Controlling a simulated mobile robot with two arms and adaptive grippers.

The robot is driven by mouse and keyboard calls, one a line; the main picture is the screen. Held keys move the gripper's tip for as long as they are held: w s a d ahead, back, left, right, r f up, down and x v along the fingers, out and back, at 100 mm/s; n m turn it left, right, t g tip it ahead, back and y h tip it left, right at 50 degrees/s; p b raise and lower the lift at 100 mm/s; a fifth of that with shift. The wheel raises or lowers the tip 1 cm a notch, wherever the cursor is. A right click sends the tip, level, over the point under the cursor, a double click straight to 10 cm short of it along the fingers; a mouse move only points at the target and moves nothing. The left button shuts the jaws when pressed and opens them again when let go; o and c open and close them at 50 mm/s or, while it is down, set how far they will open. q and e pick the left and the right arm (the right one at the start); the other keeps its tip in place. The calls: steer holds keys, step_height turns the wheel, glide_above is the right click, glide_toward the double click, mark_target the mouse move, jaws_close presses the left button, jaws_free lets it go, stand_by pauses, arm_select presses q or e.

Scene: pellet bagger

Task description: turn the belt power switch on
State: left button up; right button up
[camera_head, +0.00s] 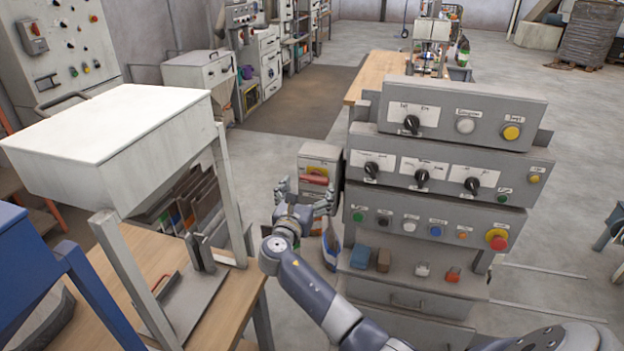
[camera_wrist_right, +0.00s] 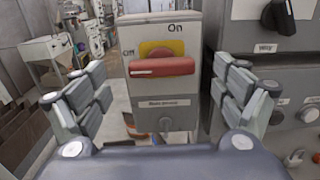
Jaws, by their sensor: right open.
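The belt power switch is a grey box (camera_head: 322,157) on the left side of the control console. Its red handle (camera_wrist_right: 162,67) lies horizontal over a yellow plate (camera_wrist_right: 161,47). In the right wrist view "On" is printed above and "Off" at the left, and the handle's left end lies below "Off". My right gripper (camera_head: 307,192) is open in front of the box. In the wrist view its fingers (camera_wrist_right: 163,100) stand left and right of the handle, apart from it. The label below the handle is too small to read surely. My left gripper is not in view.
The grey console (camera_head: 440,165) with several knobs and buttons stands right of my right gripper. A white hopper (camera_head: 115,140) on a wooden bench (camera_head: 228,312) stands to the left. Open floor (camera_head: 560,220) lies right of the console.

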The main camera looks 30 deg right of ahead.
mark_target(313, 181)
steer(key=shift+x, duration=1.8)
steer(key=shift+s, duration=0.1)
steer(key=shift+c, duration=0.2)
steer(key=c, duration=1)
